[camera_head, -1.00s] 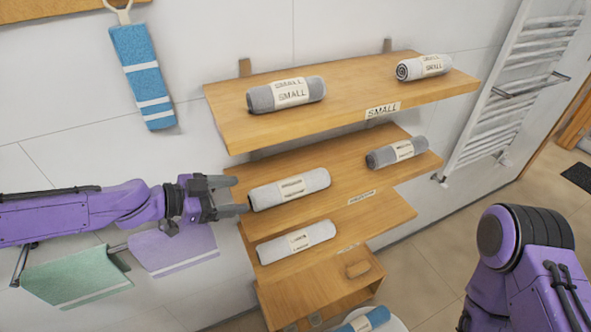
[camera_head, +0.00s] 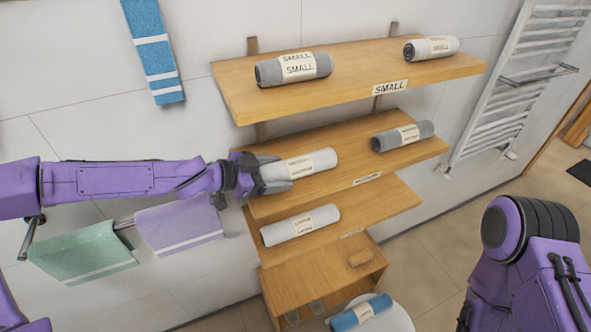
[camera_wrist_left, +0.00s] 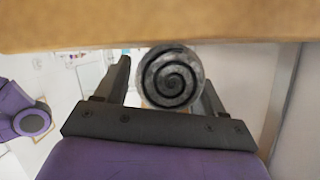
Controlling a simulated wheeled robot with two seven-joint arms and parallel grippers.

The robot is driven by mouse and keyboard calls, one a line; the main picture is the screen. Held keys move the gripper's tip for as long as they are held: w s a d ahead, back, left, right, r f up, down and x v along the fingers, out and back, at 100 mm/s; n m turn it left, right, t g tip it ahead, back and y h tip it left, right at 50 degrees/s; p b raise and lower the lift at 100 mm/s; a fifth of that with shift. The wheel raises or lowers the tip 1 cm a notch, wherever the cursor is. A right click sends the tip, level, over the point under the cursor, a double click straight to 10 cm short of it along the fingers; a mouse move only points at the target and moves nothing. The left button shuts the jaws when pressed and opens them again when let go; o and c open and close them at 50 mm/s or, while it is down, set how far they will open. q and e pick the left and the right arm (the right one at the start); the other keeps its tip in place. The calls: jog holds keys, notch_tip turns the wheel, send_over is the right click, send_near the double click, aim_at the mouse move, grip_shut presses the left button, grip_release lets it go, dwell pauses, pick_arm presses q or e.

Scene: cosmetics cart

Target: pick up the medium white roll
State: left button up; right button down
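The medium white roll (camera_head: 310,163) lies on the middle shelf with a pale label band around it. My left gripper (camera_head: 262,178) is at its left end, which it partly hides. In the left wrist view, the spiral end of the roll (camera_wrist_left: 170,77) sits between the two open fingers of the left gripper (camera_wrist_left: 165,95). A gap shows between the left finger and the roll; the right finger is close to it, and I cannot tell whether they touch. My right arm shows at the right, but its gripper is out of view.
A grey roll (camera_head: 403,136) shares the middle shelf (camera_head: 350,165). The top shelf (camera_head: 350,88) holds two rolls labelled small and overhangs the gripper; its board spans the top of the wrist view. A white roll (camera_head: 300,224) lies on the shelf below. Towels hang at left.

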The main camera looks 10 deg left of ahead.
pick_arm(q)
jog(key=shift+w+f, duration=0.15)
jog(key=shift+w, duration=0.2)
jog(key=shift+c, duration=0.4)
jog(key=shift+s, duration=0.15)
jog(key=c, duration=0.8)
jog(key=shift+o, duration=0.2)
jog(key=shift+d, duration=0.1)
